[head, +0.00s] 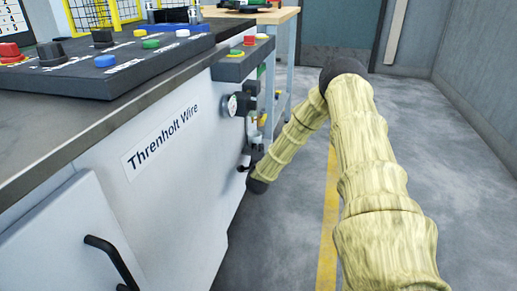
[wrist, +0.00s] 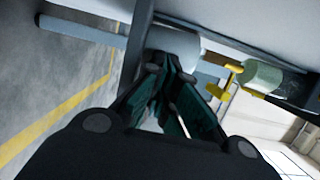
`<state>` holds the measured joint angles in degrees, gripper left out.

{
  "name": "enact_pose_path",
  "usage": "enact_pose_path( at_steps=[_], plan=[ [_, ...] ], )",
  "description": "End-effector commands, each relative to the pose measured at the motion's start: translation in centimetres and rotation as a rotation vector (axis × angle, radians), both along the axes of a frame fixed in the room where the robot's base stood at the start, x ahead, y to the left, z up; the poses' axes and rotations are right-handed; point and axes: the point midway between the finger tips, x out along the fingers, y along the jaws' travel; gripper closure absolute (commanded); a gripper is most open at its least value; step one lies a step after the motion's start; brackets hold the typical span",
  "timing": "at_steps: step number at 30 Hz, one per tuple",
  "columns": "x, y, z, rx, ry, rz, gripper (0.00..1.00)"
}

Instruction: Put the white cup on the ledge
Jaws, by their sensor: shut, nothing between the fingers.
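I cannot make out a white cup for certain in either view. In the wrist view a pale, rounded cylinder (wrist: 174,42) lies just beyond my gripper's fingers; I cannot tell whether it is the cup or a machine part. My gripper (wrist: 172,88) is shut and empty, with dark green-black fingers. In the head view my gripper is small and dark, low beside the white machine's right end, partly hidden by my arm. No surface is clearly identifiable as the ledge.
The white machine (head: 172,185) has a dark top, a button panel (head: 110,55) and a black handle (head: 108,258). A round dial (head: 238,104) sticks out at its end. A wooden-topped bench (head: 284,16) stands behind.

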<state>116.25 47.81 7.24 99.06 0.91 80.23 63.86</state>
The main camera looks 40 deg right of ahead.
Motion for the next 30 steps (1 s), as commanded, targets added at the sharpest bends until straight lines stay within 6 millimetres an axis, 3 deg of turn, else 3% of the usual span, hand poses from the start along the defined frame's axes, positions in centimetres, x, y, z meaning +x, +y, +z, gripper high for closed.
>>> enact_pose_path(
  at_steps=[5, 18, 30],
  plan=[
    [-0.8, 2.7, 0.1, 0.003, 0.002, 0.011, 1.00],
    [-6.9, 7.6, 0.2, 0.002, 0.004, 0.005, 1.00],
    [-8.5, 9.3, 0.0, 0.001, 0.000, 0.006, 1.00]
  ],
)
